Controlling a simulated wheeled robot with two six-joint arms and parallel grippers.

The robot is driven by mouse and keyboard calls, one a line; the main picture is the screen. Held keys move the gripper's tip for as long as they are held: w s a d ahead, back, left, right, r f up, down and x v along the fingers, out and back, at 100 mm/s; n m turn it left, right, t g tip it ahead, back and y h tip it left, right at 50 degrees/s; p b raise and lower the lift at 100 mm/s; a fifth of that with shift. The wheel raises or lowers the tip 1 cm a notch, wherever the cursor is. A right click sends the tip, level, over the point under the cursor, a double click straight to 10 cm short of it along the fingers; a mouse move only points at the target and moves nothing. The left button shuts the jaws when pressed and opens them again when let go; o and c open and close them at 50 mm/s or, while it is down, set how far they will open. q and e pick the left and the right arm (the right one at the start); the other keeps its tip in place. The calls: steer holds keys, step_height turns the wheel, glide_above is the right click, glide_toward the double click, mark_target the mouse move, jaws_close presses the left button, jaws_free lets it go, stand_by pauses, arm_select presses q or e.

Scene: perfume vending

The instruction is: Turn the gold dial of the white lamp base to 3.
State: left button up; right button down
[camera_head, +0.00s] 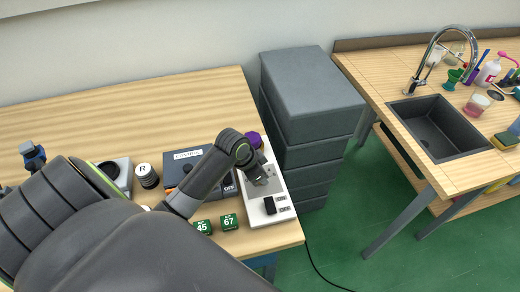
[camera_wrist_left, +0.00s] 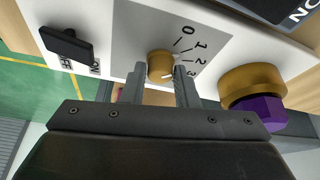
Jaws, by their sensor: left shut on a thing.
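The white lamp base (camera_head: 285,213) stands at the right end of the wooden table. My left gripper (camera_wrist_left: 161,82) is shut on the dial, one finger on each side. In the head view my left gripper (camera_head: 262,176) covers the dial. My right gripper is not in view.
A black switch (camera_wrist_left: 67,43) marked ON and OFF is on the same panel. A gold collar with a purple part (camera_wrist_left: 260,113) is on the other side. Green blocks (camera_head: 229,221) and a blue-grey control box (camera_head: 178,164) stand left. Grey drawers (camera_head: 310,95) stand behind.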

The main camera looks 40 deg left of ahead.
arm_select(q)
steer(key=shift+a+r+m+h+p, duration=0.1)
steer(key=shift+m+h+p, duration=0.2)
steer(key=shift+m+p, duration=0.4)
steer(key=m+g, duration=0.1)
steer(key=m, duration=0.2)
steer(key=shift+w+h, duration=0.1)
steer(key=shift+h, duration=0.3)
steer(key=m+g, duration=0.1)
steer(key=m, duration=0.2)
steer(key=shift+w+a+h, duration=0.1)
steer(key=shift+h, duration=0.2)
steer(key=shift+m+g+b, duration=0.35)
steer(key=shift+m+g, duration=0.45)
steer(key=shift+m, duration=1.1)
steer(key=o, duration=1)
